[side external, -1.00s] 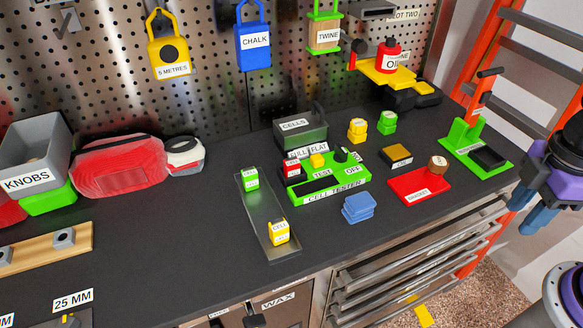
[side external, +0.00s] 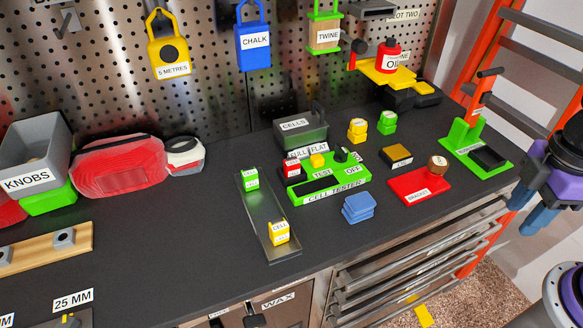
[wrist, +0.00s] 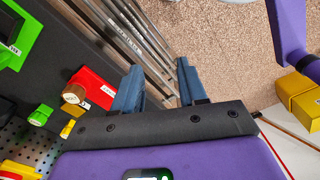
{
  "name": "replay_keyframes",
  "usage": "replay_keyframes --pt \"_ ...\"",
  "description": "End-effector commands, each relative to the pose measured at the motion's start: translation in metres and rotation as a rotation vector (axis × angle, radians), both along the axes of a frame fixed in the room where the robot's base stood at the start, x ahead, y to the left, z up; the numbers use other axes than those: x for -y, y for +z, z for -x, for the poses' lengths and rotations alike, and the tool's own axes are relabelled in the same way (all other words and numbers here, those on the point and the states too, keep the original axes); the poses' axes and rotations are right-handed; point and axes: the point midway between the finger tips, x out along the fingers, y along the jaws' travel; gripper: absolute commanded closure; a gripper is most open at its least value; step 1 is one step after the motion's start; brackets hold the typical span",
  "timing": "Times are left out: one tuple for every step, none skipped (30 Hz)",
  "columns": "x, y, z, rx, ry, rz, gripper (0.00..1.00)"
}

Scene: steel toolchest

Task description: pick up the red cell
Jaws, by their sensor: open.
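The red cell (side external: 291,168), a small red block with a white label, stands at the left end of the green cell tester (side external: 350,181). I cannot tell whether it sits in the tester or just behind it. A green cell (side external: 251,179) and a yellow cell (side external: 279,232) stand at opposite ends of a grey metal tray (side external: 262,209) to its left. My gripper (side external: 529,206) is at the far right of the side view, well away from the cells. Its blue fingers are apart and empty in the wrist view (wrist: 157,82), beyond the bench edge. The red cell is not visible there.
A dark CELLS box (side external: 300,137) stands behind the tester.

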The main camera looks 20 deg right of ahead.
Motion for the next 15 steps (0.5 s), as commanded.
replay_keyframes --pt "0.000 0.000 0.000 0.000 0.000 0.000 0.41" --pt "0.000 0.000 0.000 0.000 0.000 0.000 0.36" --pt "0.000 0.000 0.000 0.000 0.000 0.000 0.36" --pt "0.000 0.000 0.000 0.000 0.000 0.000 0.36" --pt "0.000 0.000 0.000 0.000 0.000 0.000 0.36" --pt "0.000 0.000 0.000 0.000 0.000 0.000 0.36" --pt "0.000 0.000 0.000 0.000 0.000 0.000 0.36" --pt "0.000 0.000 0.000 0.000 0.000 0.000 0.36" --pt "0.000 0.000 0.000 0.000 0.000 0.000 0.36" --pt "0.000 0.000 0.000 0.001 0.002 0.002 0.36" --pt "0.000 0.000 -0.001 0.003 0.007 0.006 0.36" --pt "0.000 -0.001 -0.004 0.008 0.021 0.018 0.36" --pt "-0.001 -0.002 -0.007 0.015 0.036 0.031 0.36" --pt "-0.001 -0.004 -0.011 0.025 0.060 0.050 0.36" --pt "-0.002 -0.006 -0.018 0.043 0.098 0.081 0.36"
